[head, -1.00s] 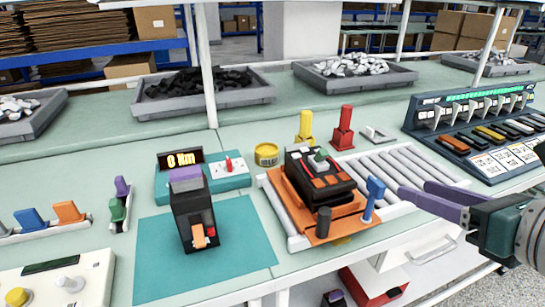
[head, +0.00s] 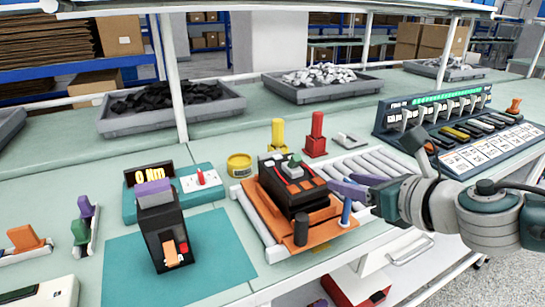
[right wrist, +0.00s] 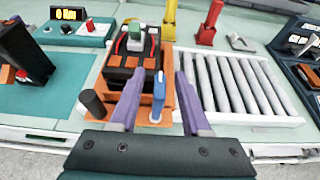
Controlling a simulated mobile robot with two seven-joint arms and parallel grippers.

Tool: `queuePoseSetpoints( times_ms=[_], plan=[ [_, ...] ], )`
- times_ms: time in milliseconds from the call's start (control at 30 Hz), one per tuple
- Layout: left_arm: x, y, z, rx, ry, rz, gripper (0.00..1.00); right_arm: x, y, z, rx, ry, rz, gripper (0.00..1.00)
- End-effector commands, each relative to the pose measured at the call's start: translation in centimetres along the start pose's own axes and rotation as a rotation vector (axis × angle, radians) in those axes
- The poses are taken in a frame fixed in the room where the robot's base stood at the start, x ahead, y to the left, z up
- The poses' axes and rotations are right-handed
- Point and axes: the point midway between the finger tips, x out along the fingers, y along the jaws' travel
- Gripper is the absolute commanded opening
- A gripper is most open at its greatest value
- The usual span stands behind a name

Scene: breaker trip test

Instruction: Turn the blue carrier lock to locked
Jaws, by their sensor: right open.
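The blue carrier lock (head: 346,211) is a small upright blue lever at the right front corner of the orange carrier (head: 322,236). In the right wrist view the lever (right wrist: 158,92) stands between the two purple fingers. My right gripper (head: 345,187) is open, with its fingers at the lever's upper part, partly covering its top in the head view. Whether the fingers touch it I cannot tell. A black breaker (head: 293,182) with orange parts and a green-white top sits on the carrier. My left gripper is not in view.
A dark grey post (head: 301,229) stands on the carrier's front left corner. A grey roller conveyor (head: 365,165) runs behind and right. A yellow post (head: 278,134) and a red post (head: 316,137) stand behind. A black device (head: 163,235) stands on the teal mat (head: 222,268) at left.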

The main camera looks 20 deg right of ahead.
Motion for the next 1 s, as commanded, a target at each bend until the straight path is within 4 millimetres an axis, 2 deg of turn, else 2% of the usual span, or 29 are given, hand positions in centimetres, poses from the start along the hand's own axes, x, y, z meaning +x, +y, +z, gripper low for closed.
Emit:
queuePoseSetpoints(
  times_ms=[167, 600, 1000],
  plan=[
    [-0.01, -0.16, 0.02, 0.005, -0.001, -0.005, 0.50, -0.01, 0.01, 0.01, 0.000, 0.000, 0.000, 0.47],
    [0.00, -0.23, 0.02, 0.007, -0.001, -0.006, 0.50, -0.03, -0.01, 0.00, 0.001, 0.000, 0.000, 0.00],
    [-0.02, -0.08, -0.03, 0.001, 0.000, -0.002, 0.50, -0.04, 0.00, 0.02, 0.001, 0.000, 0.000, 0.00]
  ],
)
